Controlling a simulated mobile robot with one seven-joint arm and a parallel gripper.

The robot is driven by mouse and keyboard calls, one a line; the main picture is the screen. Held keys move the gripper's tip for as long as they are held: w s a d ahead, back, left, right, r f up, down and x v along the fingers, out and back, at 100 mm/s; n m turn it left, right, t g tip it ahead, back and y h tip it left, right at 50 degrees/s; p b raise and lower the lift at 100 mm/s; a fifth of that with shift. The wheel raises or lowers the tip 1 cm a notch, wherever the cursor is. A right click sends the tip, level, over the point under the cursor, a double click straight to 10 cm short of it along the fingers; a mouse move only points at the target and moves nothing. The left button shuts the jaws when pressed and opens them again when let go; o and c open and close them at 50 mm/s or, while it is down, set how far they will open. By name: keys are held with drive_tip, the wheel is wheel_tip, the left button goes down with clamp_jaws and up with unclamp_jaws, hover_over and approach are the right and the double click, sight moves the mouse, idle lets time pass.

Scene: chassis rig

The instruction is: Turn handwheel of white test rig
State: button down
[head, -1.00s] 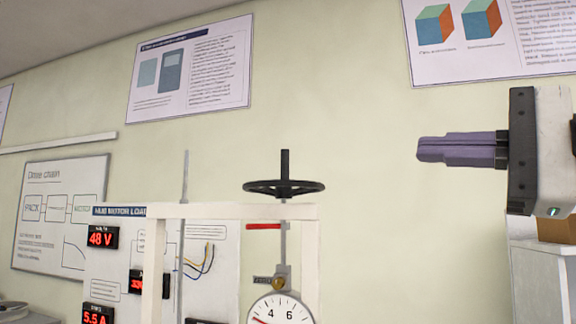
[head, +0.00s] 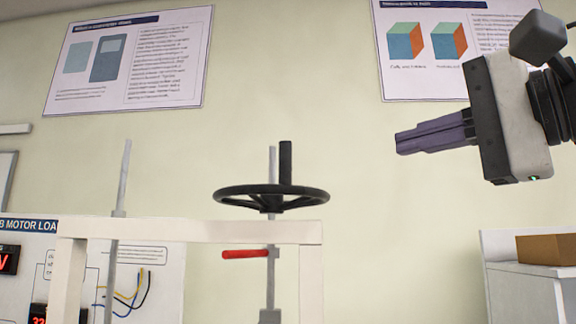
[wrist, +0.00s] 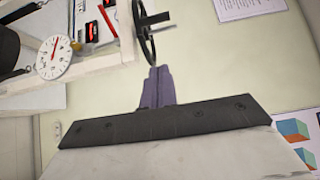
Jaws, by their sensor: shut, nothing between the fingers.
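The black handwheel (head: 272,197) lies flat on top of the white test rig frame (head: 200,230), with a black knob standing up from its rim. A grey threaded spindle runs through its hub, and a red lever (head: 245,254) sits below. My gripper (head: 398,143) is shut and empty, to the right of the wheel and higher in the head view, apart from it. In the wrist view the fingers (wrist: 158,75) are together, and the handwheel (wrist: 145,32) shows just beyond their tips. A dial gauge (wrist: 54,56) shows there at the left.
A second grey rod (head: 121,185) stands up left of the wheel. A panel with red readouts and loose wires (head: 125,300) is at lower left. A cardboard box (head: 546,248) sits on a white cabinet at right. The wall behind has posters.

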sight(290, 161)
drive_tip(key=s+a+p+x, duration=0.1)
drive_tip(key=s+p+x, duration=0.1)
drive_tip(key=x, duration=1.1)
drive_tip(key=shift+a+p, duration=0.4)
drive_tip(key=shift+p, duration=0.15)
drive_tip(key=shift+s+a, duration=0.25)
drive_tip(key=shift+a, duration=0.6)
drive_tip(key=shift+w+d, duration=0.1)
